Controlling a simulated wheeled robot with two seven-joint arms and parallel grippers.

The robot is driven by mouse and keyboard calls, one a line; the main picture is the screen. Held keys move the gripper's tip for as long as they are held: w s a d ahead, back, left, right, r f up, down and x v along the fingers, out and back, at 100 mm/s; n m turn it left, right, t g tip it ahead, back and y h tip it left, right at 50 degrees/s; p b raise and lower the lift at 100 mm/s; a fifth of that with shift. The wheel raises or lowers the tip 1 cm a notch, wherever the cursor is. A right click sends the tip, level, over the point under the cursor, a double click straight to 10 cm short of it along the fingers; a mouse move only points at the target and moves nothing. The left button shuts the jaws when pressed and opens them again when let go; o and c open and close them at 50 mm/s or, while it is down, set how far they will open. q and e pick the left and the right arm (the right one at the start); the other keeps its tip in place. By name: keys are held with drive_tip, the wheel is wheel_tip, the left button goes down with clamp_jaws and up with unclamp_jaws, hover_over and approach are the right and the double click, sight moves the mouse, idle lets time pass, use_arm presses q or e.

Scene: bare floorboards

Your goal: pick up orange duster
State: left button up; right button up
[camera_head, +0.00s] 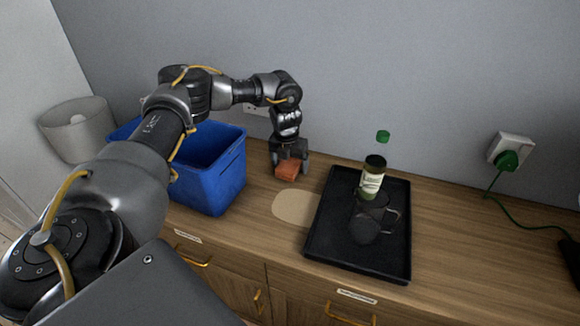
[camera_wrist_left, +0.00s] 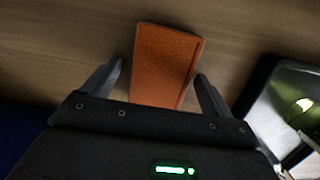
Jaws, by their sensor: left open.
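The orange duster (camera_head: 288,170) is a small block lying on the wooden cabinet top, between the blue bin and the black tray. My left gripper (camera_head: 289,163) points down right over it, partly hiding its far part. In the left wrist view the orange duster (camera_wrist_left: 166,64) lies ahead of and between the two fingertips of my left gripper (camera_wrist_left: 158,72). The fingers are spread, with wood visible on each side of the duster. I cannot tell whether either finger touches it. My right gripper is not in view.
A blue bin (camera_head: 226,184) stands close left. A black tray (camera_head: 403,262) on the right holds a green-capped bottle (camera_head: 372,180) and a dark glass mug (camera_head: 366,225). A pale round mat (camera_head: 294,206) lies in front of the duster. A green plug (camera_head: 507,159) and its cord are far right.

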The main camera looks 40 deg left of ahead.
sight(290, 163)
use_arm(q)
drive_tip(key=c, duration=1.1)
drive_tip(key=shift+o, duration=0.2)
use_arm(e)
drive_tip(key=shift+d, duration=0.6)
use_arm(q)
drive_tip(key=shift+r, duration=0.55)
drive_tip(key=r, duration=0.2)
drive_tip(key=shift+s+d+r+b, duration=0.15)
drive_tip(key=shift+s+r+b, duration=0.05)
drive_tip(key=shift+r+b, duration=0.2)
drive_tip(key=s+d+r+p, duration=0.2)
drive_tip(key=s+d+r, duration=0.4)
drive_tip(key=s+r, duration=0.3)
drive_tip(key=s, duration=0.3)
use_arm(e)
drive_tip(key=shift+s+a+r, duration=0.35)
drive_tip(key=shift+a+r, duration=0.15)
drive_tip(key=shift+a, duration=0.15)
